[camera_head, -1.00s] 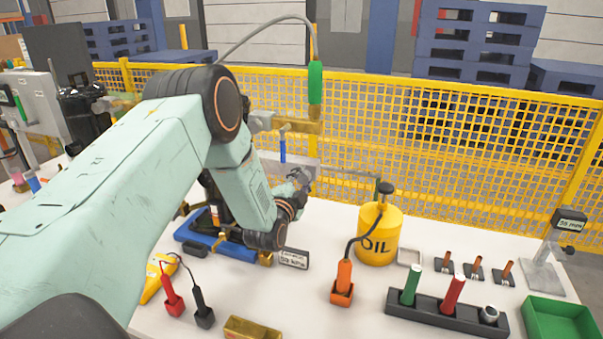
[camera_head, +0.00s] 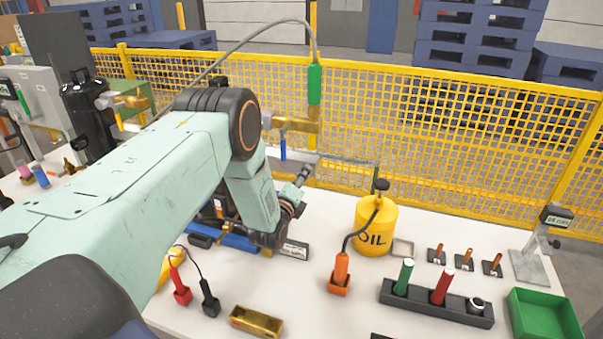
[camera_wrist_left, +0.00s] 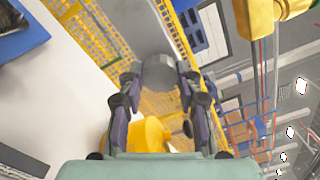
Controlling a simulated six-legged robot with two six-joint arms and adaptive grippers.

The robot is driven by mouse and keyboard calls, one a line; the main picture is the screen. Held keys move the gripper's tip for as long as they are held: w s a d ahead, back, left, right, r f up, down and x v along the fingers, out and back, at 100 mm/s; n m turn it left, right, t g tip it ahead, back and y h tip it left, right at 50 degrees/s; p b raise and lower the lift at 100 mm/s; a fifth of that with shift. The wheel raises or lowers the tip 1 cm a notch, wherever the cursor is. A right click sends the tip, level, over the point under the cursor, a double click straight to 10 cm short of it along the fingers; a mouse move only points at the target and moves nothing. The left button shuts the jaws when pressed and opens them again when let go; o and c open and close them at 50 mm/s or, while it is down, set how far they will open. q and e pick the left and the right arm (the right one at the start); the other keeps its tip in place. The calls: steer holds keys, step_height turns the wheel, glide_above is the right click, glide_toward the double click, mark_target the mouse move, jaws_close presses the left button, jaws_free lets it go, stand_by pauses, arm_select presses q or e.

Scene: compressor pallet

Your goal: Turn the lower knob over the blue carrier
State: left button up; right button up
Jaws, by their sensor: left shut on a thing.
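My left gripper (camera_head: 301,183) is at the end of the pale green arm, beyond the blue carrier (camera_head: 235,240) in the head view. In the left wrist view the gripper (camera_wrist_left: 160,80) has its two fingers on either side of a grey round knob (camera_wrist_left: 159,72) and is shut on it. The blue carrier lies low on the white table, partly hidden by my arm. A blue part, probably the carrier, also shows at the wrist view's upper left. In the head view the knob cannot be made out clearly at the fingertips. My right gripper is not in view.
A yellow oil can (camera_head: 376,228) stands right of the arm. A brass tray (camera_head: 257,321), an orange-handled tool (camera_head: 341,275), a dark rack (camera_head: 436,303) and a green bin (camera_head: 543,316) stand nearer. Brass piping (camera_head: 297,124) rises behind the gripper, before a yellow mesh fence (camera_head: 480,170).

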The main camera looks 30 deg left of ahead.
arm_select(q)
steer(key=shift+w+a+r+m+p, duration=0.1)
steer(key=shift+m+p, duration=0.65)
steer(key=shift+m, duration=1.2)
steer(key=shift+r+m+p, duration=0.1)
steer(key=shift+m+p, duration=0.6)
steer(key=shift+m, duration=1.55)
steer(key=o, duration=1.1)
steer(key=shift+f, duration=0.2)
steer(key=shift+o, duration=0.2)
steer(key=v, duration=1.2)
